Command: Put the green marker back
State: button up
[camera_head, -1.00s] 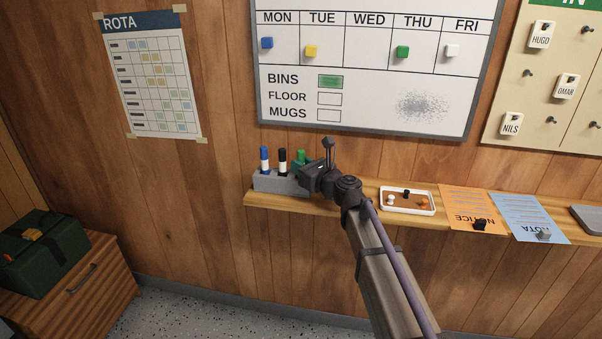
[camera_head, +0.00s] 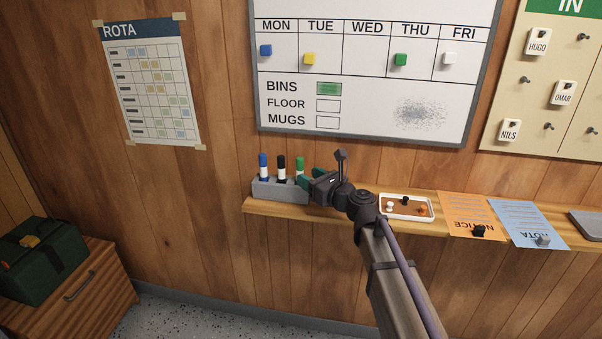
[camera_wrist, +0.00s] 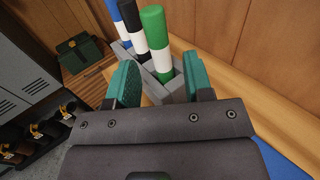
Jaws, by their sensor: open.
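The green marker (camera_head: 300,167) stands upright in the right end of the grey holder (camera_head: 281,190) on the shelf. In the wrist view the green marker (camera_wrist: 157,44) rises from its slot, beside a black marker (camera_wrist: 130,22) and a blue marker (camera_wrist: 115,14). My gripper (camera_head: 308,176) is open, just right of the marker. In the wrist view my gripper's two green-padded fingers (camera_wrist: 164,84) are apart, with the marker's lower part showing between and beyond them. I see no finger touching it.
A white tray (camera_head: 424,214) with small pieces lies right of my gripper. Orange (camera_head: 462,209) and blue (camera_head: 520,215) sheets lie further right on the narrow shelf (camera_head: 262,206). The whiteboard (camera_head: 350,105) hangs above; its BINS box is filled green.

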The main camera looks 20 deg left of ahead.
jog(key=v, duration=0.7)
jog(key=shift+s+d, duration=0.15)
jog(key=shift+d, duration=0.1)
jog(key=s+d+f+n+g+h, duration=0.2)
jog(key=s+d+f+n+h, duration=0.3)
jog(key=d, duration=0.6)
jog(key=s+d+f+n+g+h, duration=0.3)
jog(key=s+d+f+n+h, duration=0.2)
jog(key=s+d+n, duration=0.3)
jog(key=s+d+f+n+g+h, duration=0.3)
jog(key=s+d+f+n+h, duration=0.2)
jog(key=d+n, duration=0.5)
jog(key=s+d+f, duration=0.2)
jog(key=d, duration=0.2)
jog(key=shift+s+d+n+h, duration=0.3)
jog(key=shift+s+h, duration=0.05)
jog(key=shift+h, duration=0.05)
notch_tip(320, 180, up, 11)
jog(key=p, duration=1)
jog(key=shift+f+p, duration=0.25)
jog(key=shift+p, duration=0.15)
